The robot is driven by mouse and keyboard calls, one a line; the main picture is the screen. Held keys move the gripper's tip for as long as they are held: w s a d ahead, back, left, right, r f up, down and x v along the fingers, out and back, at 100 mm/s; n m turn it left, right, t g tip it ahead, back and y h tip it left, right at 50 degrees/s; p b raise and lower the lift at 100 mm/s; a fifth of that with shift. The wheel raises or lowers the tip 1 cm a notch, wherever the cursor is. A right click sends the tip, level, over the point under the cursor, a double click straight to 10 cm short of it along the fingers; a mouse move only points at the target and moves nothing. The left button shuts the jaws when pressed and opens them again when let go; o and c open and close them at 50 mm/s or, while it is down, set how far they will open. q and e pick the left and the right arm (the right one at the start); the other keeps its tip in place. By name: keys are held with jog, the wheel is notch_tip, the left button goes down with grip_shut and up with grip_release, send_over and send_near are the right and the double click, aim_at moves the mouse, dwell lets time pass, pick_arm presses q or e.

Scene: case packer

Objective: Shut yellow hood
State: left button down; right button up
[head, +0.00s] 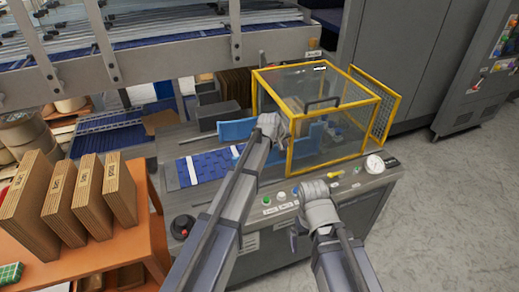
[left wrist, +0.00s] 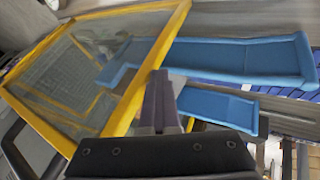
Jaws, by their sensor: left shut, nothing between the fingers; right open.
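The yellow hood (head: 318,78) is a yellow frame with clear panels, standing over the right part of the machine's top in the head view. A dark handle (head: 322,101) shows on it. In the left wrist view its yellow frame (left wrist: 142,92) and clear panel fill the left side. My left gripper (head: 276,127) is at the hood's left edge; its fingers (left wrist: 160,103) are shut, empty and close beside the frame. I cannot tell whether they touch it. My right gripper (head: 312,187) is open, near the front panel, below the hood. Its fingertips are hard to make out.
Blue guides (left wrist: 245,60) and a blue belt (head: 205,168) lie left of the hood. A gauge (head: 375,164), small buttons and a dark red-topped knob (head: 182,226) are along the machine's front. An orange table (head: 120,225) with flat cartons stands left. A conveyor frame (head: 180,55) hangs behind.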

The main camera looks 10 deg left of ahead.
pick_arm(q)
jog(key=w+d, duration=0.2)
jog(key=d, duration=0.2)
jog(key=w+d, duration=0.3)
jog(key=d, duration=0.1)
jog(key=w+d, duration=0.2)
jog(key=d, duration=0.2)
jog(key=shift+w+d, duration=0.2)
jog(key=shift+w, duration=0.2)
jog(key=shift+d+r, duration=0.1)
jog(key=shift+d, duration=0.1)
jog(key=shift+w+d, duration=0.1)
jog(key=shift+s+a, duration=0.35)
jog(key=shift+a, duration=0.1)
jog(key=shift+s+a, duration=0.7)
jog(key=shift+a, duration=0.35)
jog(key=shift+s+a+r+p, duration=0.5)
jog(key=shift+a+r+p, duration=0.05)
jog(key=shift+p, duration=0.1)
jog(key=p, duration=0.7)
send_near(311, 137)
jog(key=shift+s+a+r, duration=0.25)
jog(key=shift+s+a, duration=0.05)
jog(key=shift+a, duration=0.25)
